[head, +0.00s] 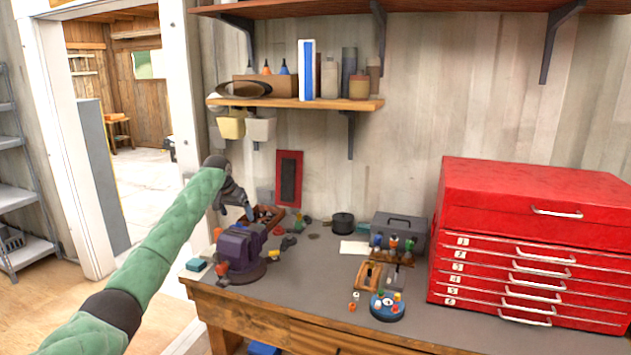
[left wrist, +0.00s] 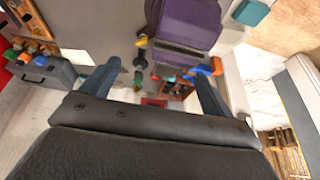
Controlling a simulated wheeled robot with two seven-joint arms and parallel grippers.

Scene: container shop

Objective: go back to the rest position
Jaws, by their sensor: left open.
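My left gripper (head: 243,207) comes in from the left on a green-sleeved arm. It hangs above the back left of the workbench (head: 325,262), just over the purple vise (head: 240,250). In the left wrist view the gripper (left wrist: 160,85) has its two dark fingers spread wide with nothing held between them. The purple vise (left wrist: 185,22) shows beyond the fingers at the top of that view. My right gripper is in neither view.
A wooden tray of small parts (head: 264,216) stands behind the vise. A red drawer chest (head: 530,245) fills the bench's right end. A grey toolbox (head: 398,230), a black pot (head: 343,222) and a blue round holder (head: 387,308) stand mid-bench. A wall shelf (head: 300,103) is above.

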